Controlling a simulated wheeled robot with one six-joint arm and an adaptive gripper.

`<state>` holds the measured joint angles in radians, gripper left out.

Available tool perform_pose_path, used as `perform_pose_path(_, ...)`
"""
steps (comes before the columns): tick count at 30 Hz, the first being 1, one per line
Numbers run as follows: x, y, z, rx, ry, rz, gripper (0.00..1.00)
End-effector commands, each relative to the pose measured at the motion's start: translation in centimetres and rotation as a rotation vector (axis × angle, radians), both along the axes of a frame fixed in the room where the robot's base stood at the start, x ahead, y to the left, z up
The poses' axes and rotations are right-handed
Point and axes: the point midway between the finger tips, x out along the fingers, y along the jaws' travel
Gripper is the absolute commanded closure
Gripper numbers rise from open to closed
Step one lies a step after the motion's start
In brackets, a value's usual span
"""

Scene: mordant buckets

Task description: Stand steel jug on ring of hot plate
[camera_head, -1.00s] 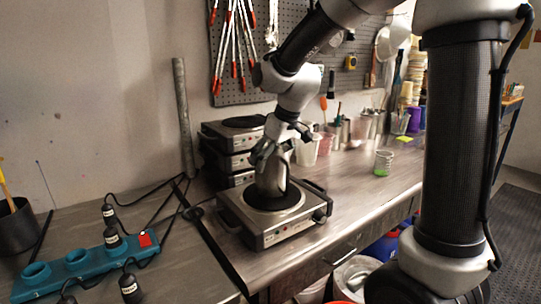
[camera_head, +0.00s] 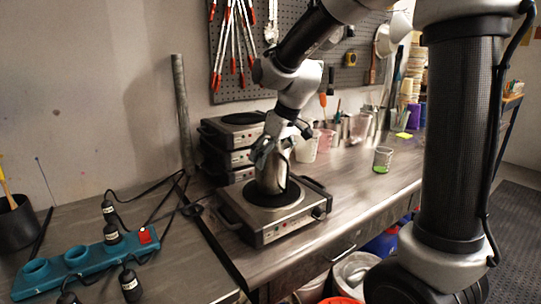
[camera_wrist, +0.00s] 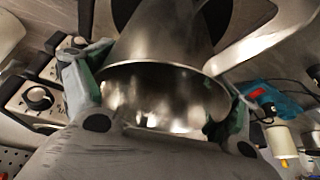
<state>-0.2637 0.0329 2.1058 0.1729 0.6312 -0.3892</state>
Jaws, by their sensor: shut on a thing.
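The steel jug (camera_head: 271,180) stands upright over the dark round ring (camera_head: 287,194) of the hot plate (camera_head: 262,228) in the head view. Its base looks to be on the ring, but I cannot tell whether it touches fully. My gripper (camera_head: 272,150) is shut on the jug near its top. In the wrist view the shiny open mouth of the jug (camera_wrist: 165,95) fills the middle, with a finger on each side. Part of the jug is hidden behind the fingers in the head view.
Stacked hot plates (camera_head: 228,150) stand behind. A teal socket strip (camera_head: 75,268) with black plugs lies at left front. A small beaker with green contents (camera_head: 382,160) stands at right. The bench between the hot plate and the beaker is clear.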

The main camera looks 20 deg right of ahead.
Motion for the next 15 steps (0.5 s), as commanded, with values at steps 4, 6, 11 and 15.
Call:
perform_pose_path(4,0.05,0.01,-0.16,0.0,-0.002,0.0,0.83)
perform_pose_path(6,0.04,0.01,-0.28,0.0,-0.002,0.0,0.83)
perform_pose_path(11,0.04,0.01,-0.31,0.0,-0.002,0.0,0.83)
perform_pose_path(15,0.04,0.01,-0.32,0.0,-0.002,0.0,0.83)
